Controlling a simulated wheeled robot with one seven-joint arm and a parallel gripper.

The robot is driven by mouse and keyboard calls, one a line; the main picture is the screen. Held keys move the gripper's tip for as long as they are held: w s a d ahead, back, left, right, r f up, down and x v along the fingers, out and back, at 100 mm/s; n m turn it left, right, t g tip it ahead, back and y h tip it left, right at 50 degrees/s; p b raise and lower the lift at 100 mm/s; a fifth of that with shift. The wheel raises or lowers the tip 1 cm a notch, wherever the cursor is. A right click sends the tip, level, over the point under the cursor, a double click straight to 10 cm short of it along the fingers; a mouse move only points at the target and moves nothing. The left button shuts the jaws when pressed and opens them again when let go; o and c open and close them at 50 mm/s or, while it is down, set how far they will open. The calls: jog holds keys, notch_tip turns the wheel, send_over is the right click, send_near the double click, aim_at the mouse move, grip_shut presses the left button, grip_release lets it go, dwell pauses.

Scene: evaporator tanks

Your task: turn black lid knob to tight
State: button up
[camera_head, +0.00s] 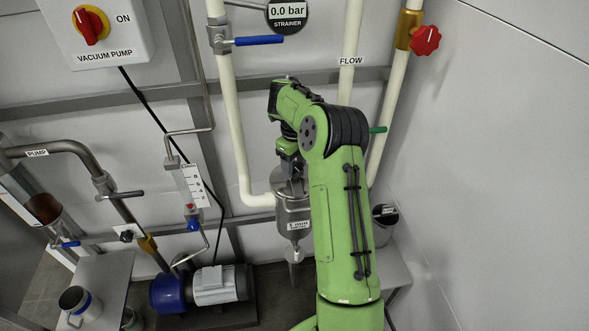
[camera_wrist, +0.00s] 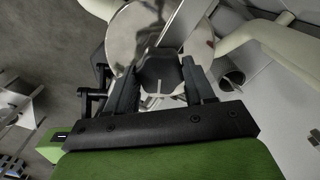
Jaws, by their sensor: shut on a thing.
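The black lid knob (camera_wrist: 160,72) shows in the wrist view, on top of a round metal lid (camera_wrist: 122,40). My gripper (camera_wrist: 162,82) is shut on the knob, with one dark finger on each side of it. A pale pointer mark shows at the knob's near edge. In the head view my gripper (camera_head: 290,163) is over the top of the metal strainer vessel (camera_head: 293,214). The knob itself is hidden there behind my gripper and green arm.
A cream pipe (camera_head: 238,130) runs down to the vessel's left side. A blue-handled valve (camera_head: 258,41) and a strainer gauge (camera_head: 288,14) are above. A red-knobbed valve (camera_head: 425,40) is at upper right. A pump (camera_head: 215,285) stands on the floor at left.

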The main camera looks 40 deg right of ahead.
aim_at(295, 167)
jog(key=m+b, duration=0.2)
jog(key=m, duration=0.2)
jog(key=shift+m+b, duration=0.4)
dwell(0.4)
jog(key=o, duration=1)
jog(key=shift+o, duration=0.2)
notch_tip(295, 167, up, 16)
jog(key=p, duration=0.8)
jog(key=shift+p, duration=0.35)
jog(key=shift+f, duration=0.2)
